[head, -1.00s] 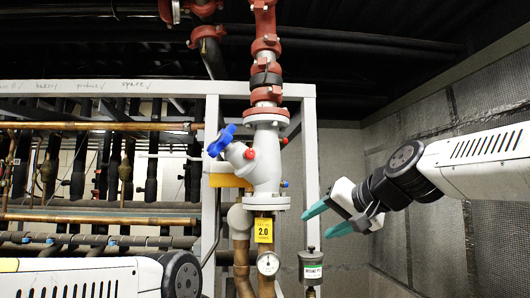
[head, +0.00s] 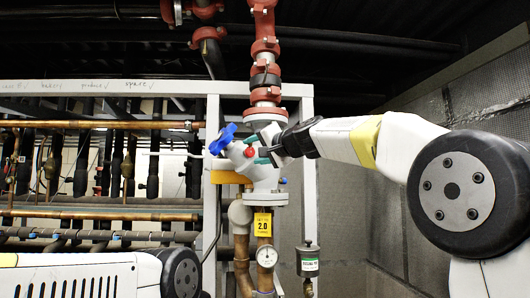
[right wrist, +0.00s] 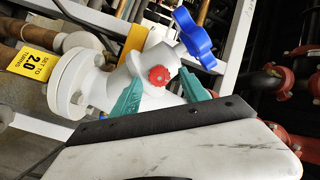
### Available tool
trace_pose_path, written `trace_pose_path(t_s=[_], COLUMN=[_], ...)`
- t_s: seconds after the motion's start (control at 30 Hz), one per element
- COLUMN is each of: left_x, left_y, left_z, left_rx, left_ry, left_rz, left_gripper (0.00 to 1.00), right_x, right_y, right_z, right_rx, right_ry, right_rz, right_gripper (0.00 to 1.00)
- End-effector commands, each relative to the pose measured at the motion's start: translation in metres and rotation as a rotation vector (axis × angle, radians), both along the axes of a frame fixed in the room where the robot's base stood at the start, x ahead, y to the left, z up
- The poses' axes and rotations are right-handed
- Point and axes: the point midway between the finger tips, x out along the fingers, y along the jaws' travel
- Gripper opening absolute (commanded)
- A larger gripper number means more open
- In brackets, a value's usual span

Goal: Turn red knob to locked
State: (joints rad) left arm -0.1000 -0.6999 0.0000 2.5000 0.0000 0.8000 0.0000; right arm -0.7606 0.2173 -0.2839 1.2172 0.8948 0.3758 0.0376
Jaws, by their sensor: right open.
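The red knob (head: 250,152) is a small round cap on the side of the white valve body (head: 265,180). In the right wrist view the red knob (right wrist: 159,76) lies just beyond the teal fingertips, in the gap between them. My right gripper (head: 262,146) is open at the valve, with its fingers on either side of the knob's line. The right wrist view also shows the open fingers (right wrist: 162,88). I cannot tell whether they touch the knob. My left gripper is outside the views; only my left arm shows at lower left in the head view.
A blue handle (head: 222,140) sticks out left of the red knob. A yellow tag (head: 263,227) and a gauge (head: 266,256) are below the valve. Red pipe (head: 264,50) rises above it. A grey frame post (head: 211,180) stands to the left.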

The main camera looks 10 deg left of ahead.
Motion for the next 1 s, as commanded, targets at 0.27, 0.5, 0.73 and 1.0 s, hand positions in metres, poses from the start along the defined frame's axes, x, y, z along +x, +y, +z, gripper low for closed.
trace_pose_path(t_s=[0.27, 0.5, 0.73, 1.0], left_x=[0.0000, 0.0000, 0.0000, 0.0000], left_y=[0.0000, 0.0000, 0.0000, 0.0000], left_z=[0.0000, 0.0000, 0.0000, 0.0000], left_rx=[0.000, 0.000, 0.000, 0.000], left_ry=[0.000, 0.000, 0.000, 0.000], left_rz=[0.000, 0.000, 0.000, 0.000], left_gripper=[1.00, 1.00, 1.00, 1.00], right_x=[0.0032, 0.0033, 0.0032, 0.0040], right_y=[0.0036, 0.0034, 0.0033, 0.0023], right_z=[0.0001, -0.0002, -0.0001, -0.0003], right_rx=[-0.001, -0.001, 0.000, 0.041], right_ry=[0.000, 0.000, 0.000, 0.040], right_rz=[0.001, 0.001, 0.001, -0.001], right_gripper=[0.52, 0.19, 0.00, 0.00])
